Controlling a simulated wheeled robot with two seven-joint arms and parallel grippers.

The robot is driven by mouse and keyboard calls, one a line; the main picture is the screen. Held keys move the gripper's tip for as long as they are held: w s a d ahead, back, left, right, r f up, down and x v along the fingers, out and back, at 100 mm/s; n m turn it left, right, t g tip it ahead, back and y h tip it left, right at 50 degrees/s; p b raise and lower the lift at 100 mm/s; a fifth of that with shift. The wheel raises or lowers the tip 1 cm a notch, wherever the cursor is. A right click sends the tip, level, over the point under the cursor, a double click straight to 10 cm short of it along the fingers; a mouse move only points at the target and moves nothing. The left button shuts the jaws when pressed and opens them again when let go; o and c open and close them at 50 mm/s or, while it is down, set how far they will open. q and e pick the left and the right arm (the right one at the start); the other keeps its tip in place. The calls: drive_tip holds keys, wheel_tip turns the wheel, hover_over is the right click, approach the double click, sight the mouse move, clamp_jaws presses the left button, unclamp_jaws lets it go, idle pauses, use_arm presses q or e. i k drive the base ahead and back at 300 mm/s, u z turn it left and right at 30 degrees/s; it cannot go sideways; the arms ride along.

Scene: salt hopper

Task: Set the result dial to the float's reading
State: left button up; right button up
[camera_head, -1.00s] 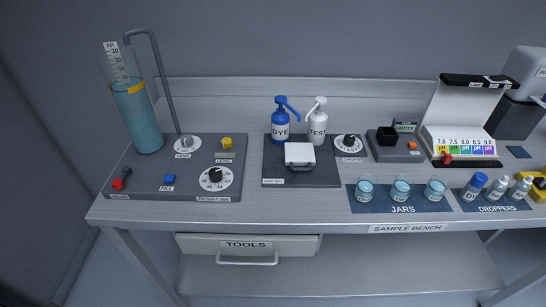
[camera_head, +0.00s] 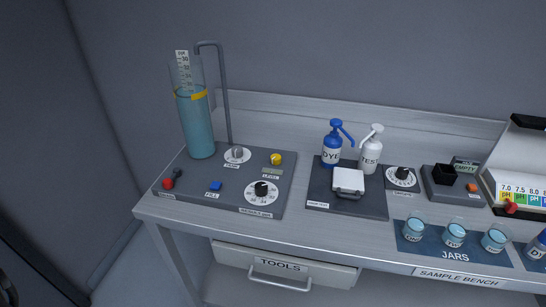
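The result dial (camera_head: 262,190) is a black knob on a white round scale at the front right of the grey panel (camera_head: 190,188). Its exact setting is too small to read. The float's scale (camera_head: 183,68) is a white strip marked PPT, standing in the tall clear cylinder (camera_head: 197,130) of blue liquid. Neither gripper is in view.
On the panel are a tank knob (camera_head: 237,153), a yellow level knob (camera_head: 276,158), a blue fill button (camera_head: 215,185) and a red drain handle (camera_head: 168,183). A bent pipe (camera_head: 226,95) rises behind them. Pump bottles (camera_head: 332,145) and jars (camera_head: 454,235) stand to the right.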

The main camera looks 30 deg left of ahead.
sight(261, 189)
drive_tip(key=u, duration=1.25)
